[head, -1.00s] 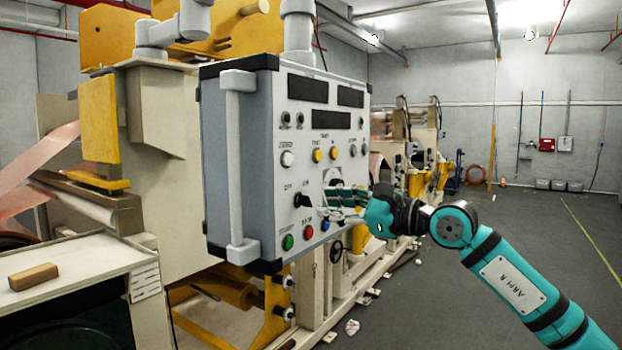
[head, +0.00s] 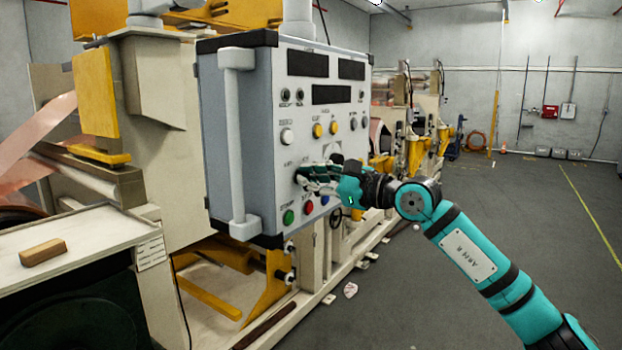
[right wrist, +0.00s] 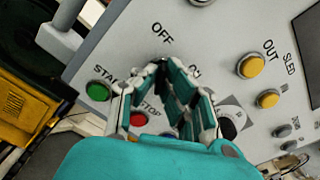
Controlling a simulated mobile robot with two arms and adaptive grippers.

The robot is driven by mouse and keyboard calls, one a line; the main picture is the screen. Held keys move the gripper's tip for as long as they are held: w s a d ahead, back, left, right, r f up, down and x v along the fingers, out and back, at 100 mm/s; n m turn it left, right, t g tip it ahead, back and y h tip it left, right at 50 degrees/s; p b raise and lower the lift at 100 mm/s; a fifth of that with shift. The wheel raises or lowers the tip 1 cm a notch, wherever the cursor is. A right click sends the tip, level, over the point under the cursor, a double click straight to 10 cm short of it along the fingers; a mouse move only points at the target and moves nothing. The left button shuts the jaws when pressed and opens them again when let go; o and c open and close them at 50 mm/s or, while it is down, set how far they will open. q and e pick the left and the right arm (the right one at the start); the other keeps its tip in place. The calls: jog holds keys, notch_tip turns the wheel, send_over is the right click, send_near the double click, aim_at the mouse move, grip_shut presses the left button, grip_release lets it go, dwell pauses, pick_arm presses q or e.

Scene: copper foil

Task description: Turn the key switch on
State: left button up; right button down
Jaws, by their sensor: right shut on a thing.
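The control box (head: 235,130) stands in the middle of the head view, its light front panel facing right. The key switch (head: 299,178) is a small dark part low on that panel, above the green START button (head: 288,217). My right gripper (head: 309,176) has its fingertips at the panel and is shut on the key switch. In the right wrist view the fingers (right wrist: 161,67) close between the OFF and ON labels. They hide most of the switch, so I cannot tell its angle. My left gripper is not in view.
A red button (head: 308,208) and a blue button sit just below my right fingers. White and yellow buttons (head: 317,130) are above. A grey handle (head: 237,140) runs down the box's left side. A wooden block (head: 43,252) lies at left. The floor at right is open.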

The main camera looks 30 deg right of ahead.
jog(key=shift+m, duration=0.3)
jog(key=m+b, duration=0.2)
jog(key=m, duration=0.9)
dwell(0.4)
jog(key=shift+m, duration=0.3)
jog(key=c, duration=1.5)
grip_release()
jog(key=v, duration=1.2)
